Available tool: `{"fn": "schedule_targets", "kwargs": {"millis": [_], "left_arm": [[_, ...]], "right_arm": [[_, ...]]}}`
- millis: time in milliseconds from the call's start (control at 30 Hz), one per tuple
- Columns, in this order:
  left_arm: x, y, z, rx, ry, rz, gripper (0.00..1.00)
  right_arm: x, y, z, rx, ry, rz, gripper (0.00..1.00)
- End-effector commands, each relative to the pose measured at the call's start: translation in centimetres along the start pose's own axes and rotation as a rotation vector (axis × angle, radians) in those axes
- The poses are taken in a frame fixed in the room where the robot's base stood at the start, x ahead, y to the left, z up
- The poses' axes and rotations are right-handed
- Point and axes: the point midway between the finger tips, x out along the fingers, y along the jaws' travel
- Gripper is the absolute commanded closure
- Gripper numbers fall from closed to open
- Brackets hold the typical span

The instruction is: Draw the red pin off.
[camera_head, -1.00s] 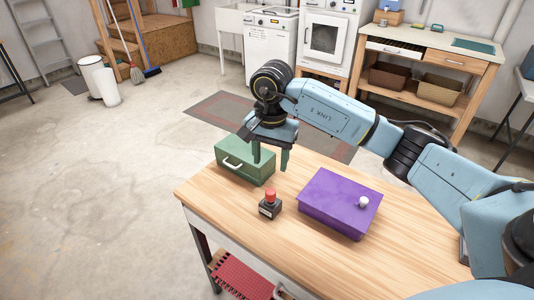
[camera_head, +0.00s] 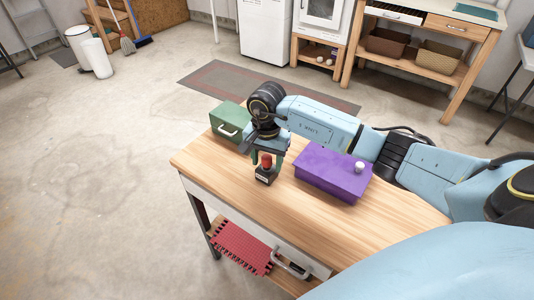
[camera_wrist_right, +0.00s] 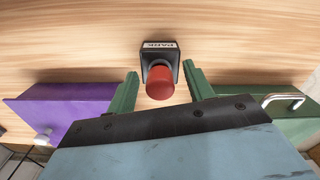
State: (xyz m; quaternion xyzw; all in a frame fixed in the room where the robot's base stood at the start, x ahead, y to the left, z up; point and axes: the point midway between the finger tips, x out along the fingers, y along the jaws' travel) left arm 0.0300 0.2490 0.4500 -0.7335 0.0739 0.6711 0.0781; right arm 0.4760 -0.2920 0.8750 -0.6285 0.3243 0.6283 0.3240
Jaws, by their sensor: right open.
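The red pin (camera_head: 266,160) has a round knob head and stands upright in a small black block (camera_head: 264,177) on the wooden table. In the right wrist view the pin (camera_wrist_right: 160,84) is seen from above, and the block (camera_wrist_right: 172,58) carries a white label reading PARK. My right gripper (camera_head: 267,163) is open over the block. In the wrist view its green fingers (camera_wrist_right: 161,72) lie to either side of the pin, with a gap on each side. Whether the tips are level with the knob I cannot tell. My left gripper is not in view.
A purple box (camera_head: 332,174) with a white knob stands right of the block. A green box (camera_head: 229,120) with a white handle is behind to the left. The table's (camera_head: 215,165) front left is clear. A red woven mat (camera_head: 241,247) lies on a shelf below.

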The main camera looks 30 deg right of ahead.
Motion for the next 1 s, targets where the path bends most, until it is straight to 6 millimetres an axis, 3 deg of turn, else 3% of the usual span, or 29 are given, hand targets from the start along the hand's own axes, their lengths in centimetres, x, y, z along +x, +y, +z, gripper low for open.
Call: {"fn": "schedule_targets", "kwargs": {"millis": [233, 600, 1000], "left_arm": [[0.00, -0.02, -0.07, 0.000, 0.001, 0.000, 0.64], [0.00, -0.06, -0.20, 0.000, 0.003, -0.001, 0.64], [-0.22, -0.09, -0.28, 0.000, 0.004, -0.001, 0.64]], "right_arm": [[0.04, 0.01, -0.01, 0.000, 0.000, 0.000, 0.49], [0.01, 0.01, -0.02, 0.001, 0.000, 0.000, 0.96], [-0.40, 0.02, -0.05, 0.000, 0.001, 0.000, 0.97]]}}
